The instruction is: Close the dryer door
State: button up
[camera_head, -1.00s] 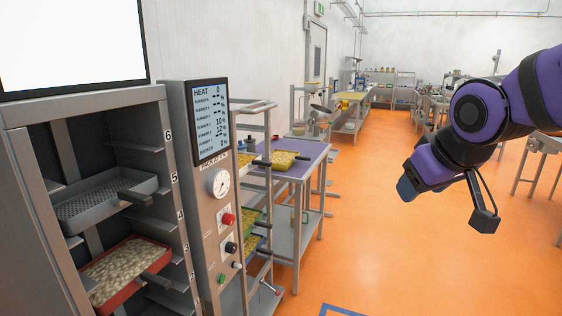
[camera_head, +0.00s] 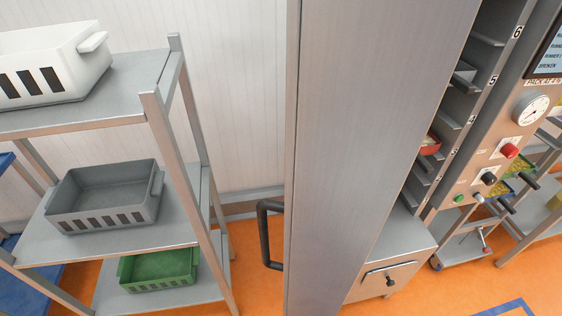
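The dryer door (camera_head: 375,130) is a tall grey metal panel standing open in the middle of the view, nearly upright. A black handle (camera_head: 266,235) sticks out from its left side, low down. The dryer cabinet (camera_head: 408,232) is right of the door, with its shelf slots exposed. A red-rimmed tray (camera_head: 430,145) and part of a grey tray (camera_head: 465,71) show inside, partly hidden by the door. My gripper is not in view.
A metal rack at the left holds a white bin (camera_head: 50,65), a grey bin (camera_head: 105,195) and a green bin (camera_head: 160,270). The control panel (camera_head: 500,150) stands right of the cabinet. Orange floor shows between the rack and the door.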

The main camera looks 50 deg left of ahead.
aim_at(367, 82)
jog(key=k+j+u, duration=0.45)
jog(key=j+u, duration=0.2)
jog(key=k+j+u, duration=0.15)
jog(key=j+u, duration=0.2)
jog(key=j, duration=0.05)
